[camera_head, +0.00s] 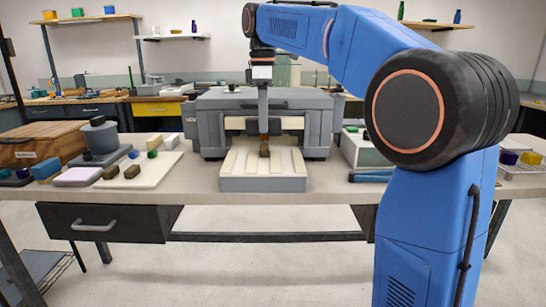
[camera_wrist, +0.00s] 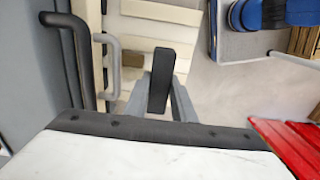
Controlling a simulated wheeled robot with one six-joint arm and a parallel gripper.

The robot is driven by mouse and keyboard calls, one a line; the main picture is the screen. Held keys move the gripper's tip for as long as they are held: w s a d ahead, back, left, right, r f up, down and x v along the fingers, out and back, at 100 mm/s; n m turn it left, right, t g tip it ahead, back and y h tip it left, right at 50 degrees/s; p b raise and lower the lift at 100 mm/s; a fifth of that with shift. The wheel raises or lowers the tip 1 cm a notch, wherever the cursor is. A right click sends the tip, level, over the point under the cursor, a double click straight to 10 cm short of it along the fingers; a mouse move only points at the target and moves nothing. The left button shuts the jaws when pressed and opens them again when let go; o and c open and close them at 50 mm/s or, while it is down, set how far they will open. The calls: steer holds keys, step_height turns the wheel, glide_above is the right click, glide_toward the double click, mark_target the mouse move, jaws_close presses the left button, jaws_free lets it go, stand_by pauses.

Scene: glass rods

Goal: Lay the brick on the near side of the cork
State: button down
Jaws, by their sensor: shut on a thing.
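My gripper (camera_head: 264,133) is above the slotted cream bed of the grey machine (camera_head: 262,184) at the middle of the table. In the wrist view, the gripper (camera_wrist: 158,100) is shut on a dark, upright-looking block, the brick (camera_wrist: 160,78). In the head view, the brick (camera_head: 264,142) is a small brown shape under the gripper. A tan piece (camera_wrist: 125,57), possibly the cork, lies on the cream bed in the wrist view, left of the brick and apart from it in the picture. In the head view, I cannot clearly separate it from the brick.
The machine's grey housing (camera_head: 212,128) rises around and behind the bed. A cream board (camera_head: 150,178) with brown lumps and small coloured blocks lies to the left. A pale box (camera_head: 362,151) stands to the right. In the wrist view, a grey handle (camera_wrist: 110,65) is close on the left.

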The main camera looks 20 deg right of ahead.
steer(key=shift+f, duration=4.25)
steer(key=shift+f, duration=0.4)
steer(key=c, duration=1.8)
jaws_free()
steer(key=shift+o, duration=0.2)
step_height(320, 180, up, 13)
steer(key=shift+f, duration=0.1)
steer(key=s+d+f+m+t, duration=0.2)
steer(key=s+f+m, duration=0.5)
steer(key=s+f, duration=0.9)
steer(key=s+d+f+m+t, duration=0.2)
steer(key=s+d+f+m, duration=0.3)
steer(key=s+f, duration=1.1)
steer(key=shift+s+m+t, duration=0.4)
steer(key=shift+s+m, duration=0.35)
steer(key=shift+m, duration=0.45)
steer(key=shift+r, duration=0.1)
